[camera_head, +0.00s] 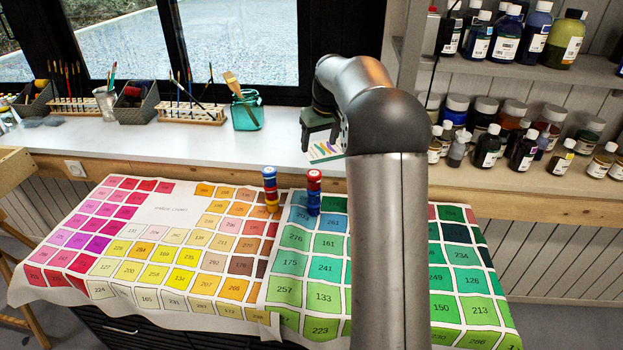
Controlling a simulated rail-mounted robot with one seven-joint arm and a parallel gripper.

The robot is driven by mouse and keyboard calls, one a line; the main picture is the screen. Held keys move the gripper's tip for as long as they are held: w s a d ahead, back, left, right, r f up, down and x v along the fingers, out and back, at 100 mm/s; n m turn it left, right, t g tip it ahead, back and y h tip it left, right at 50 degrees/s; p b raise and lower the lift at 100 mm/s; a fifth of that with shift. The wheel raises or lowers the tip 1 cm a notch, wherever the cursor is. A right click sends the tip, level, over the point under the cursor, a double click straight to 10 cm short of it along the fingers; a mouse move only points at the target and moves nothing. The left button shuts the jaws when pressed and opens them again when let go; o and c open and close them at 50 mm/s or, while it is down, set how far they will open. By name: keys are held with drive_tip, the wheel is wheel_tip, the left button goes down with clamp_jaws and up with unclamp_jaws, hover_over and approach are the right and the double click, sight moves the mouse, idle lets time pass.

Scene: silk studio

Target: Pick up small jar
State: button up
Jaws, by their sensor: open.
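Small paint jars stand in two stacks on the colour-chart cloth. The left stack (271,190) has blue on top, with red and orange below. The right stack (314,191) is red above and blue below. A larger teal glass jar (246,117) holding a brush stands on the white sill. I cannot tell which jar is the small jar meant. My gripper (320,142) is open, pointing down over the sill, behind and above the right stack and apart from both stacks. No jar shows between its fingers. My arm hides part of the cloth and sill.
The cloth (170,207) covers the table, with free room around the stacks. A colour-stroke card (325,152) lies beneath my gripper. Brush racks (192,115) and a glass (106,105) line the sill. Shelves (500,70) of bottles stand at right.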

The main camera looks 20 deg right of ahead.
sight(314, 173)
drive_tip(key=p+x, duration=0.1)
drive_tip(key=x, duration=1)
drive_tip(key=shift+w+f+p, duration=0.1)
drive_tip(key=shift+f+p, duration=0.15)
drive_tip(key=shift+p, duration=0.1)
drive_tip(key=shift+d+p+x, duration=0.2)
drive_tip(key=shift+p+x, duration=0.25)
drive_tip(key=shift+x, duration=0.9)
drive_tip(key=shift+d+p+x, duration=0.2)
drive_tip(key=shift+p+x, duration=0.2)
drive_tip(key=shift+x, duration=0.95)
drive_tip(key=shift+w+r, duration=0.1)
drive_tip(key=c, duration=1.1)
